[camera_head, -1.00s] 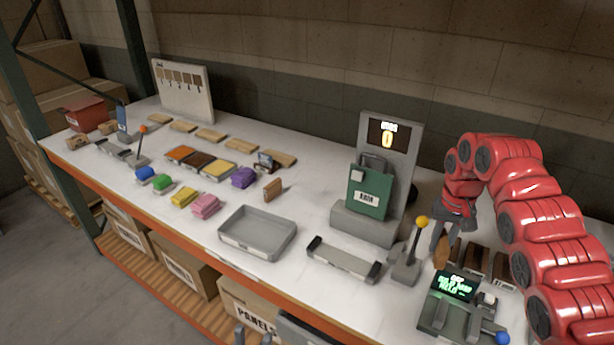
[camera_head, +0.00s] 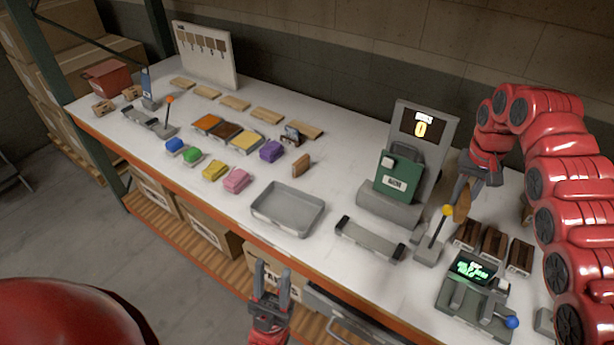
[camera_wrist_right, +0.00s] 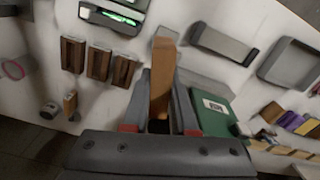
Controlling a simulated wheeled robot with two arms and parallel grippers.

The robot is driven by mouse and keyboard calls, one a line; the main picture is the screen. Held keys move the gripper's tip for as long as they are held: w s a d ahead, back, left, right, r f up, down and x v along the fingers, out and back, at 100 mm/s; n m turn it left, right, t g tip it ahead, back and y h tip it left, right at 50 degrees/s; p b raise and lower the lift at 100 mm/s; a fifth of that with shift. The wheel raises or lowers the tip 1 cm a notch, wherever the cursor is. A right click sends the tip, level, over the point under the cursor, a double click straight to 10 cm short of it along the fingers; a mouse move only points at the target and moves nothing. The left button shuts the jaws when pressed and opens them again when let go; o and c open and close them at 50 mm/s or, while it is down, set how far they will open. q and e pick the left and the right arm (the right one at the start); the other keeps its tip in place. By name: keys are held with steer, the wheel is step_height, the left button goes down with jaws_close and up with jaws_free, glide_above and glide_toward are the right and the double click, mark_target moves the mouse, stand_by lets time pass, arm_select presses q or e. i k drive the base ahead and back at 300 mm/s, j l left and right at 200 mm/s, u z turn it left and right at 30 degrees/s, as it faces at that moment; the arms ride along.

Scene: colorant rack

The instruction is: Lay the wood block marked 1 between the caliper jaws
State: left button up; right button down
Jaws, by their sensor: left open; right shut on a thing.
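My right gripper (camera_head: 466,190) is shut on a light brown wood block (camera_head: 462,207), held upright above the table behind the yellow-knobbed lever. The right wrist view also shows the block (camera_wrist_right: 162,78) between the fingers; no number is readable on it. My left gripper (camera_head: 270,283) is open and empty in front of the table edge. A device with a green-lit display (camera_head: 474,268) and blue-knobbed lever stands at the front right; it also shows in the wrist view (camera_wrist_right: 118,14). A long grey holder with dark raised ends (camera_head: 369,238) lies left of the yellow-knobbed lever (camera_head: 431,245). I cannot tell which is the caliper.
Several dark wood blocks (camera_head: 493,243) stand in a row behind the display device. A tall stand with a yellow digit (camera_head: 422,124) holds a green canister (camera_head: 398,175). An empty grey tray (camera_head: 288,228) lies left of the long holder. Coloured blocks and wood slats fill the left.

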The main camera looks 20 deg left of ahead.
mark_target(470, 303)
steer(key=i+j+z, duration=0.25)
steer(key=j, duration=0.85)
steer(key=j+z, duration=0.25)
steer(key=j, duration=0.9)
